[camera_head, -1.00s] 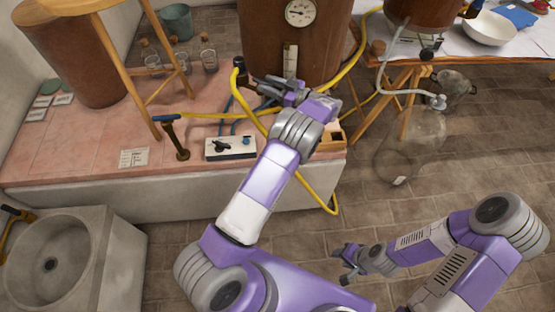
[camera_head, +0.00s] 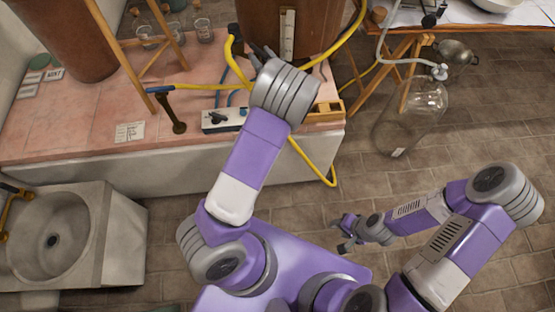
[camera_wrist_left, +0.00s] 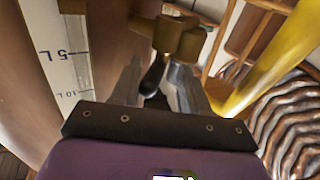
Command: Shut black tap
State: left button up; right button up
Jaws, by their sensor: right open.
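The black tap lever (camera_wrist_left: 153,76) shows in the left wrist view, on a brass tap body (camera_wrist_left: 178,38) beside the copper vessel. My left gripper (camera_wrist_left: 155,72) has its two fingers apart, one on each side of the lever, with gaps visible. In the head view my left gripper (camera_head: 262,55) is at the front of the brown vessel (camera_head: 255,25), and my wrist hides most of the tap. My right gripper (camera_head: 343,235) is open and empty above the floor, far from the tap.
A yellow hose (camera_head: 345,45) runs beside the vessel, close to my left gripper. Wooden stool legs (camera_head: 120,55) stand at left; a glass flask (camera_head: 408,120) is at right.

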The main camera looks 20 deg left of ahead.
pick_arm(q)
jog(key=shift+s+a+f+m+t+h+b, duration=0.15)
jog(key=shift+s+m+t+h+b, duration=0.1)
jog(key=shift+m+t+h, duration=0.25)
jog(key=shift+s+a+r+m+t+h+b, duration=0.1)
jog(key=shift+a+m+t+h+b, duration=0.1)
jog(key=shift+m+t+h, duration=0.3)
jog(key=shift+s+a+m+t+h, duration=0.15)
jog(key=shift+a+m+t+h, duration=0.1)
jog(key=shift+m+t+h, duration=0.7)
jog(key=shift+s+a+m+t+h, duration=0.2)
jog(key=shift+m+t+h, duration=0.4)
jog(key=shift+h, duration=0.55)
jog(key=p+v, duration=0.1)
jog(key=v, duration=0.7)
jog(key=s+d+f+m+g+h+p, duration=0.1)
jog(key=s+d+f+g+h+p, duration=0.15)
jog(key=f, duration=0.35)
jog(key=s+d+f+g+h+p, duration=0.1)
jog(key=d+f+g+h+p, duration=0.15)
jog(key=f, duration=0.35)
jog(key=s+d+f+m+g+h+p, duration=0.1)
jog(key=s+d+f+g+h+p, duration=0.2)
jog(key=s+d+f+g, duration=0.3)
jog(key=shift+s+d+h+p, duration=0.4)
jog(key=shift+s+d+p, duration=0.3)
jog(key=shift+s+d, duration=1)
jog(key=shift+s+a, duration=0.4)
jog(key=shift+a, duration=0.05)
